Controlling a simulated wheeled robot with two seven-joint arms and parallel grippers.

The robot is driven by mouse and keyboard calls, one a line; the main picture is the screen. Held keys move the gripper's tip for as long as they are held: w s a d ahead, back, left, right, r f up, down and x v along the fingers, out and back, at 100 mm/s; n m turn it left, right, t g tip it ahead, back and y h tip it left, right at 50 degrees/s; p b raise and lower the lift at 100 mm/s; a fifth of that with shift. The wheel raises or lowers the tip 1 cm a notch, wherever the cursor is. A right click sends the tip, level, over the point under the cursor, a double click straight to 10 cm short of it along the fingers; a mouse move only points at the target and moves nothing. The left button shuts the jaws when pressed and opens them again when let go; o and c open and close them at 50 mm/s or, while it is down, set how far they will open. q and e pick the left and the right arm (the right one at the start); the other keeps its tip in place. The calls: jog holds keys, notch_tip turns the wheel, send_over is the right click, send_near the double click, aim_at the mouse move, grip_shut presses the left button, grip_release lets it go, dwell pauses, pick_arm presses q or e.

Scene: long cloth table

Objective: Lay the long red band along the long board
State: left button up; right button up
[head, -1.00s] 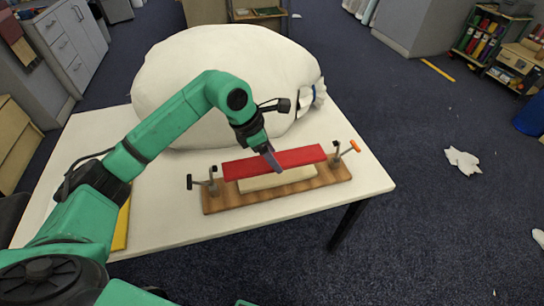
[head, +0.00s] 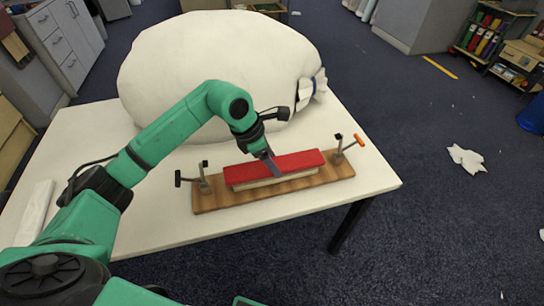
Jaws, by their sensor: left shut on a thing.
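The long red band (head: 298,161) lies lengthwise over a pale block on the wooden board (head: 225,200), roughly in line with both. A strip of the pale block (head: 300,178) shows under the band's near edge. My left gripper (head: 274,167) points down at the middle of the band and is shut on it. The fingers cover a small part of the band. From this view I cannot tell whether the band touches the block along its whole length. My right gripper is not in view.
Clamps with handles stand at the board's left end (head: 201,181) and right end (head: 341,153). A large white sack (head: 215,70) fills the table behind the board. A white strip (head: 36,212) lies at the table's left. The table (head: 165,225) is bare in front.

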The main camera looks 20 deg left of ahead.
pick_arm(q)
jog(key=shift+f+b, duration=0.3)
jog(key=shift+f, duration=0.45)
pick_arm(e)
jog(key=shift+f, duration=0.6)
pick_arm(q)
jog(key=shift+r, duration=0.1)
jog(key=o, duration=1.4)
jog(key=shift+r, duration=0.1)
